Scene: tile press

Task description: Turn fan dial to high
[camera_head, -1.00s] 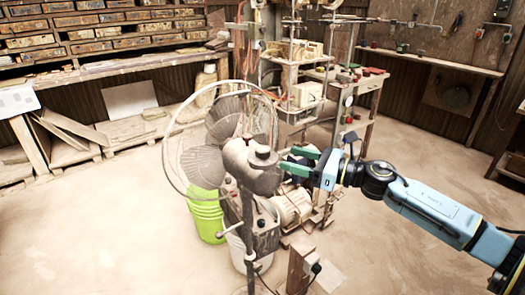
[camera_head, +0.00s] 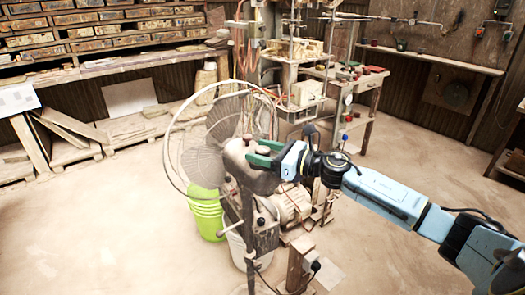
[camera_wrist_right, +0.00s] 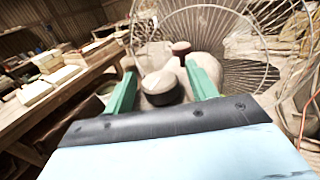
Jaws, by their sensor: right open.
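A pedestal fan (camera_head: 205,150) with a round wire cage stands in the middle of the head view, its motor housing (camera_head: 238,160) facing me. I cannot tell the dial's setting. My left gripper is not in view.
A green bucket (camera_head: 206,212) and a white bucket (camera_head: 238,248) stand by the fan's pole. The floor at left is clear.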

